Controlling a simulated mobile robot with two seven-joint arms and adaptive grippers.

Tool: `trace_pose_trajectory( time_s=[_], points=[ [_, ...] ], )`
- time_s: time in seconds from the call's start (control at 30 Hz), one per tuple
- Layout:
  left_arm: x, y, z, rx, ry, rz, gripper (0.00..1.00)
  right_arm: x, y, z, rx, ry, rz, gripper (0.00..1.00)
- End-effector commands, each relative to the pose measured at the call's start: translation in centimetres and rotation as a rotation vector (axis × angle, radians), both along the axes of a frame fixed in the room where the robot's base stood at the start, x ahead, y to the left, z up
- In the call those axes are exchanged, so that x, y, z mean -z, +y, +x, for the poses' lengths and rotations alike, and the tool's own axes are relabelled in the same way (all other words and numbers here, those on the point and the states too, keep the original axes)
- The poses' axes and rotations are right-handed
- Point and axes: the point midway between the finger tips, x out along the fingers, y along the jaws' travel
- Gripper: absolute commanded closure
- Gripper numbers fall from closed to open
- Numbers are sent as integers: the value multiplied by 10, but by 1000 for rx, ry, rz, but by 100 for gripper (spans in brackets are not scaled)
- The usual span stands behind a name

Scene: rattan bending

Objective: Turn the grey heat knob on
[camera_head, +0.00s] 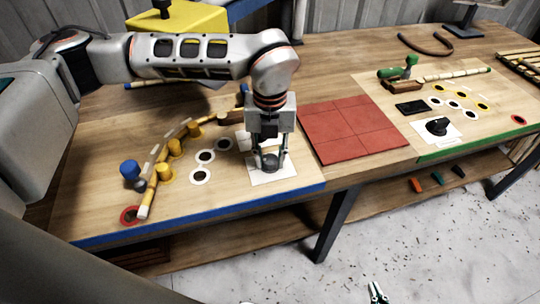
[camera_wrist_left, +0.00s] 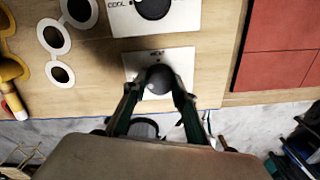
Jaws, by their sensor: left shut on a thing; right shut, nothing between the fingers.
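The grey heat knob (camera_wrist_left: 159,79) sits on a white plate (camera_wrist_left: 187,60) with a partly covered label that seems to read HEAT. My left gripper (camera_wrist_left: 158,84) points down over the plate, its two fingers shut on the knob's sides. In the head view the left gripper (camera_head: 270,160) is low over the white plate (camera_head: 284,176) near the table's blue front edge, with the grey knob (camera_head: 270,163) between its fingertips. The knob's pointer direction cannot be made out. My right gripper (camera_head: 377,292) is low at the bottom of the head view, shut and empty, away from the table.
A plate marked COOL with a dark knob (camera_wrist_left: 152,7) lies just behind. White rings (camera_head: 201,177), yellow pegs (camera_head: 174,147) and a curved rattan pole (camera_head: 151,186) lie to the left. Red tiles (camera_head: 345,134) lie to the right, and a black knob (camera_head: 437,126) farther right.

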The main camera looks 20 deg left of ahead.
Motion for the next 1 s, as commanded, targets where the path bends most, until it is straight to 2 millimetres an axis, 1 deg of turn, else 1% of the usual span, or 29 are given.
trace_pose_trajectory(
  time_s=[0.27, 1.0],
  points=[
    [-2, 0, 0, 159, -2, 1, 95, -6, 0, 1, 1, -3, 1, 100],
    [-3, -1, 1, 856, -4, 1, 95, -22, 1, 5, 1, -17, 4, 100]
  ],
)
